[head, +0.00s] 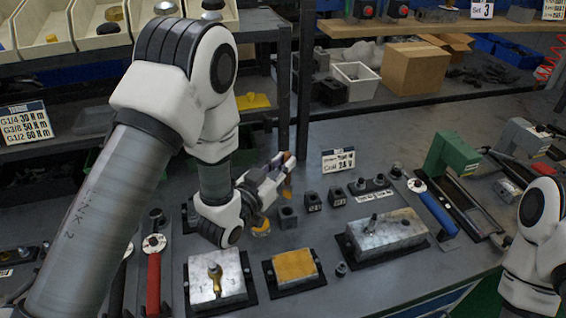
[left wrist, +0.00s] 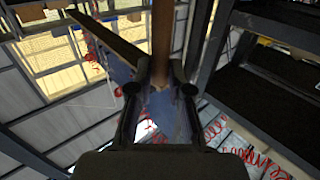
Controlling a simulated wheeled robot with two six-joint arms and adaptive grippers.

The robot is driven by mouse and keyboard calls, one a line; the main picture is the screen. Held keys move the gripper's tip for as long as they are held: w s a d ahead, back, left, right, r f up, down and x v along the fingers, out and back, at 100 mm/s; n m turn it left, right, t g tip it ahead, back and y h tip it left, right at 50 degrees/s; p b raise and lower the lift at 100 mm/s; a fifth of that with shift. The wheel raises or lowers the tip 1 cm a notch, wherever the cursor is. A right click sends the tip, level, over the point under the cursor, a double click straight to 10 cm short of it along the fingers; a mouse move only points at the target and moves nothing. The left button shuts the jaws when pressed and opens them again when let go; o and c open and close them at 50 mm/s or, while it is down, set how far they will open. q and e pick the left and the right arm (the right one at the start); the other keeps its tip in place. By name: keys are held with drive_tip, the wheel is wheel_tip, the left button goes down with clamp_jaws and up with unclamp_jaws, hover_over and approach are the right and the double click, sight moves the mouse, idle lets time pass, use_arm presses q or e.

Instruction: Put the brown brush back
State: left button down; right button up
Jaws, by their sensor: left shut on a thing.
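My left gripper (head: 277,170) is over the bench, left of the middle in the head view. It is shut on the brown brush (head: 289,164), of which only a small brown-orange part shows beside the fingers. In the left wrist view the brush's brown handle (left wrist: 163,42) stands between the two fingers (left wrist: 161,88) and runs up out of the picture. The bristles cannot be made out. My right arm shows at the right edge of the head view, but its gripper is out of view.
Below my left gripper are a metal block (head: 215,287) with a brass fitting, a yellow-topped block (head: 294,268) and small black blocks (head: 288,217). A larger metal block (head: 385,234) and blue-handled wrench (head: 436,212) lie to the right. A dark shelf post (head: 304,80) stands behind.

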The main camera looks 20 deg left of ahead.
use_arm(q)
drive_tip(key=b, duration=0.2)
hover_over(285, 189)
wheel_tip(285, 189, down, 4)
drive_tip(key=f+b, duration=0.1)
drive_tip(key=f, duration=0.1)
drive_tip(key=f+b, duration=0.3)
drive_tip(key=shift+s+f, duration=0.3)
drive_tip(key=shift+s, duration=0.1)
drive_tip(key=shift+s+f, duration=0.1)
drive_tip(key=shift+f, duration=0.25)
use_arm(e)
wheel_tip(285, 189, down, 8)
drive_tip(key=shift+w, duration=0.3)
use_arm(q)
drive_tip(key=shift+f+b, duration=0.55)
drive_tip(key=shift+b, duration=0.15)
use_arm(e)
drive_tip(key=shift+f, duration=0.45)
use_arm(q)
drive_tip(key=c, duration=1)
unclamp_jaws()
